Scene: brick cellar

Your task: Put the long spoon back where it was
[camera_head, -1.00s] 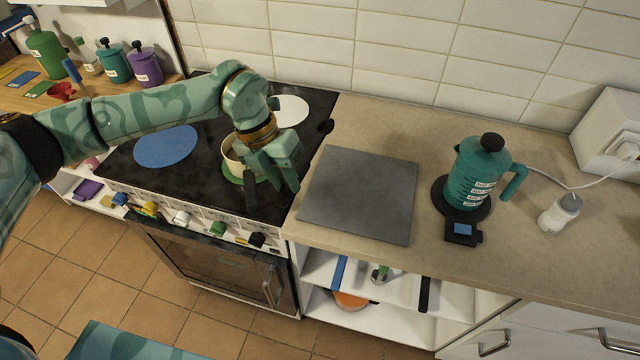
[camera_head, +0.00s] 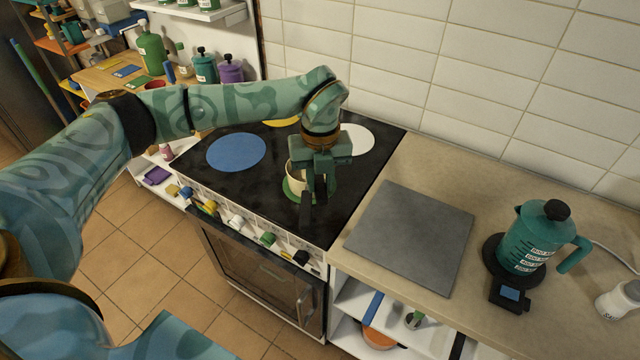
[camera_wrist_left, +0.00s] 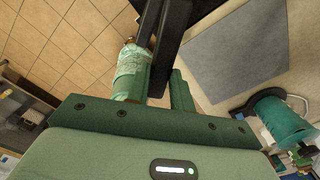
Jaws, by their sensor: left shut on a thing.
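My left gripper (camera_head: 318,180) is above the black stove top (camera_head: 262,165), just right of a cream pot (camera_head: 295,178) on the green burner disc. It is shut on a long dark thing, seemingly the long spoon (camera_head: 306,215), which reaches down toward the stove's front edge. In the left wrist view the dark length of the spoon (camera_wrist_left: 168,55) runs between the two green fingers of the left gripper (camera_wrist_left: 155,85). The gripper partly hides the pot. I cannot tell whether the spoon touches pot or stove. My right gripper is not in view.
Right of the stove, a grey board (camera_head: 412,238) lies on the beige counter. A teal jug (camera_head: 530,238) stands beyond it, with a white bottle (camera_head: 618,298) at the right edge. Coloured knobs line the stove front. Canisters (camera_head: 205,66) stand at the back left.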

